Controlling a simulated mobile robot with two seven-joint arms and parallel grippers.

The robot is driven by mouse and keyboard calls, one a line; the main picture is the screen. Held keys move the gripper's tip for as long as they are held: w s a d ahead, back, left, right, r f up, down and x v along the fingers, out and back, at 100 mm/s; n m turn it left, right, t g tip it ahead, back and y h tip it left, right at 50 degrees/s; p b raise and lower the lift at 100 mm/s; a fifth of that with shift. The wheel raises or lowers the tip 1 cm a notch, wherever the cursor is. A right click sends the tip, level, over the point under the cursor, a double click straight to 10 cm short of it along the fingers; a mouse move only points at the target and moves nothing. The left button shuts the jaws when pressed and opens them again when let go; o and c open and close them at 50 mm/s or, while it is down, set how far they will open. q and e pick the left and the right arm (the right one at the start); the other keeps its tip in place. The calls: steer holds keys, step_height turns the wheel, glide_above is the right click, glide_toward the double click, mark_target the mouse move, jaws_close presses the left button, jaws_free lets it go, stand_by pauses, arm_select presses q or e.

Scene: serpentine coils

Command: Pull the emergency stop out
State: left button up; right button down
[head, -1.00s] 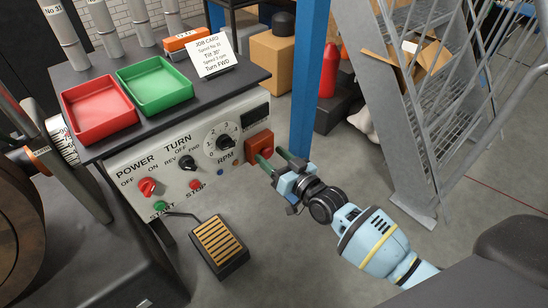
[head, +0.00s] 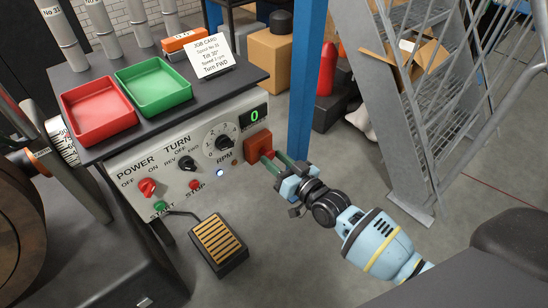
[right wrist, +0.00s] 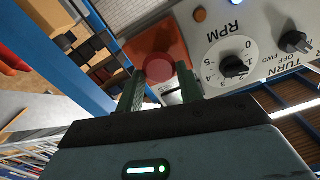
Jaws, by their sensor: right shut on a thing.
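The emergency stop is a round red button (right wrist: 159,68) on an orange-red box (head: 257,145) at the right end of the control panel (head: 140,170). My right gripper (head: 269,160) reaches it from the lower right in the head view, its green fingers pointing at the box. In the right wrist view, the fingers (right wrist: 158,88) stand on either side of the red button, shut on it. In the head view the fingers mostly hide the button. My left gripper is not in view.
The panel carries an RPM knob (head: 223,143), a lit display (head: 253,116) reading 0, a lit lamp (head: 220,172) and a POWER switch (head: 148,186). A foot pedal (head: 218,243) lies on the floor. A blue post (head: 305,100) and metal stairs (head: 410,130) stand behind my right arm.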

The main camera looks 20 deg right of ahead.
steer(key=c, duration=1.2)
jaws_free()
steer(key=shift+s+f, duration=0.1)
steer(key=shift+s, duration=0.05)
steer(key=o, duration=0.3)
steer(key=shift+d, duration=0.1)
steer(key=shift+s, duration=0.1)
steer(key=v, duration=0.7)
steer(key=shift+s+d, duration=0.15)
steer(key=shift+s, duration=0.15)
